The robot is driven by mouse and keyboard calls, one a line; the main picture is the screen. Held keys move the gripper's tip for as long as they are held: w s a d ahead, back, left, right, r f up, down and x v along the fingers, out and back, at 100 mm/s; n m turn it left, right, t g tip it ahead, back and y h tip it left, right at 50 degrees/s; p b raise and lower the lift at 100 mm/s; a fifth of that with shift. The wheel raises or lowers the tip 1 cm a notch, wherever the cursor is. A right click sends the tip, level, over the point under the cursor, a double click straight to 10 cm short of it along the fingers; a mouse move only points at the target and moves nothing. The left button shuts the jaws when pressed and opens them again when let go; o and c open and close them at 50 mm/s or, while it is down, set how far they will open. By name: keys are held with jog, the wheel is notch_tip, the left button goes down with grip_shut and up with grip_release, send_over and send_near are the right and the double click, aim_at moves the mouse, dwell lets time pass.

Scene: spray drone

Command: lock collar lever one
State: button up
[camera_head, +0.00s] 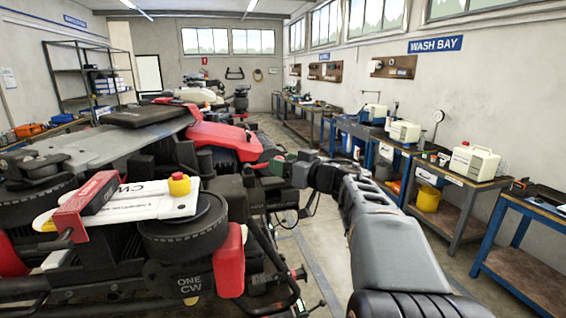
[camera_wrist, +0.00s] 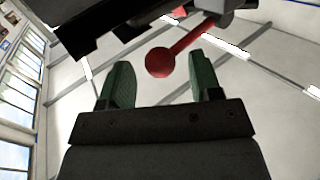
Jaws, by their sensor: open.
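The collar lever (camera_wrist: 190,46) is a red rod with a red ball knob, fixed to a dark grey collar part (camera_wrist: 225,8) at the top of the wrist view. Its ball hangs just beyond and between the fingertips of my gripper (camera_wrist: 163,80). The green-padded fingers stand apart, with the ball clear of both pads in the picture. In the head view my gripper (camera_head: 272,166) is at the right side of the large black, red and grey drone (camera_head: 120,150). The lever is too small to tell clearly there.
The folded drone's wheel-like part (camera_head: 185,235) and red blocks crowd the left. Blue-framed workbenches (camera_head: 455,185) with white boxes line the right wall. A yellow bucket (camera_head: 428,198) stands on a lower shelf. The floor aisle between is mostly clear.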

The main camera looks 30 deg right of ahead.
jog(key=shift+w+a, duration=0.15)
jog(key=shift+w, duration=0.1)
grip_shut()
dwell(0.5)
